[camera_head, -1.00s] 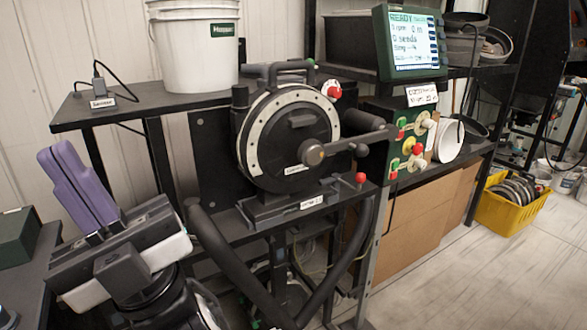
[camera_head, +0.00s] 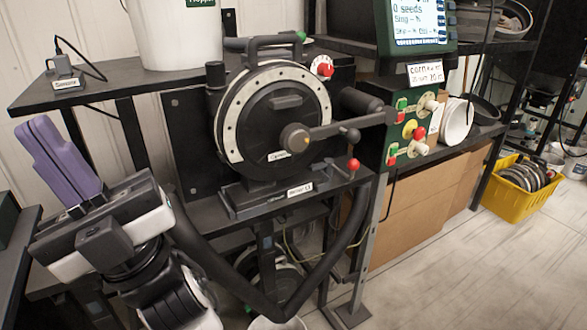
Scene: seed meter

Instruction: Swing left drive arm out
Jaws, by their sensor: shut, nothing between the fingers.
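The seed meter (camera_head: 232,150) is a round black housing with a pale dotted ring, upright on a black stand on the bench. A dark drive arm (camera_head: 345,127) runs from a hub (camera_head: 295,138) on the meter's front to the right and slightly up, its end near the green control box. A round black knob (camera_head: 352,134) shows beside the arm. My gripper (camera_head: 38,128) has purple fingers pointing up and lying together, shut and empty. It is at the left, well apart from the meter and the drive arm.
A white bucket (camera_head: 172,35) stands on the upper shelf. The green control box (camera_head: 395,150) with coloured knobs and a monitor (camera_head: 418,22) stand right of the meter. A red-knobbed lever (camera_head: 353,165) rises at the stand's right. A yellow crate (camera_head: 508,205) is on open floor at right.

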